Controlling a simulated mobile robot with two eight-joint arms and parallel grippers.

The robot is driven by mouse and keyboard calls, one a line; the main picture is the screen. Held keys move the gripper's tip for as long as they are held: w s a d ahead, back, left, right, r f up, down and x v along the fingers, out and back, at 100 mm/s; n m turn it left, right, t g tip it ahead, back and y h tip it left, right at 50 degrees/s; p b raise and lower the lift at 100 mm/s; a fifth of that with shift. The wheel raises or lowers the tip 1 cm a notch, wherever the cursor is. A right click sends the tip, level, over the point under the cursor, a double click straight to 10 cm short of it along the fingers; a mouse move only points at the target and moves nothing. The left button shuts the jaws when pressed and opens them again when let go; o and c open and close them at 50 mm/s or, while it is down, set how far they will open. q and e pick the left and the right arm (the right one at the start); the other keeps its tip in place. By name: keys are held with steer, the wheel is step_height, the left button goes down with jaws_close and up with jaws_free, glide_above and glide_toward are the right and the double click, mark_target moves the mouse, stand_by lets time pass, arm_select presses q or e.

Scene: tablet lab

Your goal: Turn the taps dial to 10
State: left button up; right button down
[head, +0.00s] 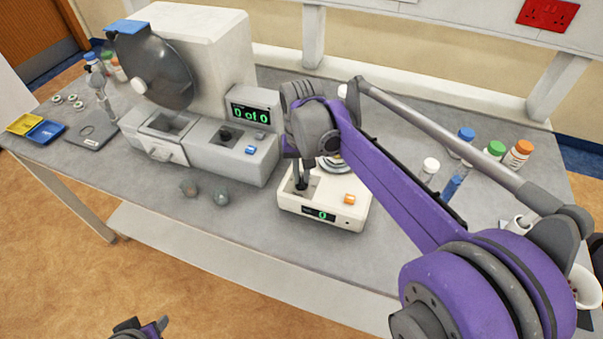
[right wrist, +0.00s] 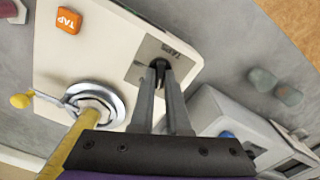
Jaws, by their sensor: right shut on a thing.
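The cream tapping device (head: 350,215) stands on the bench, and its green display (head: 319,214) reads 0. Its black taps dial (head: 301,185) sits on a grey plate at the device's left front. The dial also shows in the right wrist view (right wrist: 158,63), beside printed lettering. My right gripper (head: 303,178) points down from above and is shut on the dial, its fingers hiding part of it. An orange TAP button (right wrist: 69,20) is on the same top face; it shows in the head view too (head: 349,199). My left gripper (head: 140,328) shows only partly at the bottom edge, its jaws unclear.
A large grey-white machine (head: 205,60) with a "0 of 0" display (head: 250,113) stands left of the device. Two small greyish lumps (head: 205,193) lie before it. Capped bottles (head: 493,151) stand at the right.

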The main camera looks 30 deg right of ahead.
mark_target(302, 179)
steer(key=c, duration=0.9)
jaws_free()
step_height(302, 179, up, 11)
steer(key=shift+p, duration=0.3)
steer(key=shift+f, duration=0.1)
